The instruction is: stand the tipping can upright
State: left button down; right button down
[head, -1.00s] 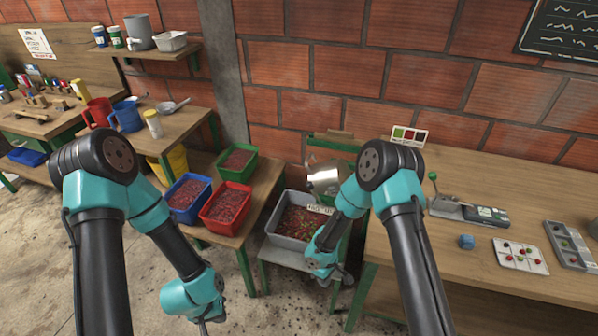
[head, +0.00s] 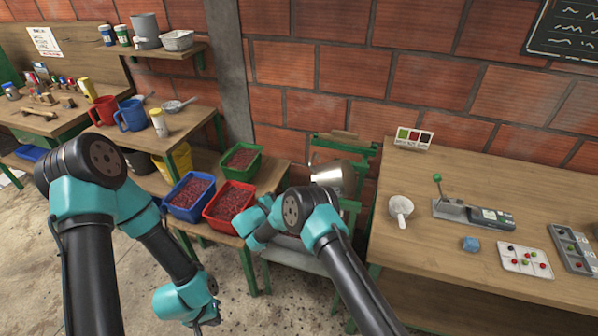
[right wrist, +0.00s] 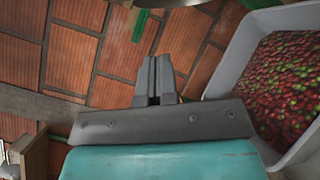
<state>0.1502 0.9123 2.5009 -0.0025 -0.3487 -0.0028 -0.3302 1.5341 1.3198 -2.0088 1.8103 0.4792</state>
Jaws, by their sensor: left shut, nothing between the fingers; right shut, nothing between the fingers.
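The tipping can (head: 331,176) is a shiny metal vessel, tilted, in the green frame (head: 352,206) against the brick wall. My right arm covers its lower part in the head view. My right gripper (right wrist: 155,80) shows in the right wrist view, shut and empty, beside the grey bin (right wrist: 214,82) of red and green cherries. In the head view that gripper is hidden behind my own arm. My left gripper (head: 207,326) hangs low at the bottom edge of the head view, shut and empty, far from the can.
A blue crate (head: 166,203), a red crate (head: 210,221) and a green crate (head: 258,171) of cherries stand on the low shelf left of the can. The right table (head: 440,258) holds a white scoop (head: 400,208), a lever device (head: 470,213) and a blue block (head: 470,244).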

jog(key=shift+m+t+h, duration=0.6)
jog(key=shift+t+h, duration=0.3)
jog(key=a+r, duration=0.1)
jog(key=a, duration=0.1)
jog(key=a+r, duration=0.2)
jog(key=shift+s+r, duration=0.15)
jog(key=shift+r, duration=0.15)
jog(key=s+d+r+x, duration=0.1)
jog(key=s+x, duration=0.1)
jog(key=x, duration=1.1)
jog(key=shift+s, duration=0.2)
jog(key=shift+r, duration=0.15)
